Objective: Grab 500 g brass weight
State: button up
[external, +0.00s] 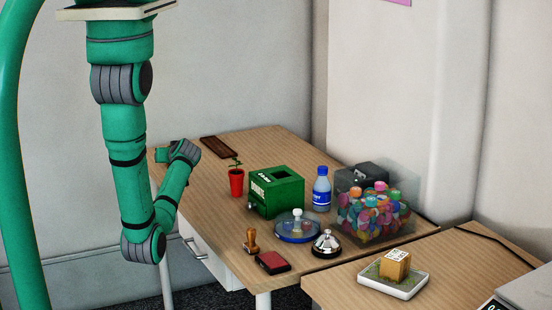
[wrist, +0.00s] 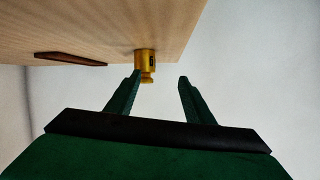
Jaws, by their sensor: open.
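The brass weight (wrist: 146,60) is a small golden cylinder with a knob, in the wrist view near the edge of the wooden table. My gripper (wrist: 159,79) is open and empty, its two dark green fingers pointing toward the table. The weight lies just beyond the fingertips, in line with the left finger rather than centred in the gap. I cannot tell whether that finger touches it. In the external view my gripper (external: 164,153) is at the table's far left corner, and I cannot make out the weight there.
A dark brown flat board (wrist: 70,59) lies near the weight; it also shows in the external view (external: 222,147). A red cup with a plant (external: 236,182), a green box (external: 275,192) and a blue bottle (external: 321,190) stand farther right on the table (external: 205,178).

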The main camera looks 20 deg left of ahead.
jog(key=w, duration=0.1)
jog(key=w+r+n, duration=0.1)
jog(key=w+n, duration=0.1)
jog(key=shift+w+d+r, duration=0.25)
jog(key=shift+d, duration=0.15)
jog(key=x, duration=0.5)
jog(key=shift+x, duration=2.85)
jog(key=shift+w+d, duration=0.1)
jog(key=shift+c, duration=0.6)
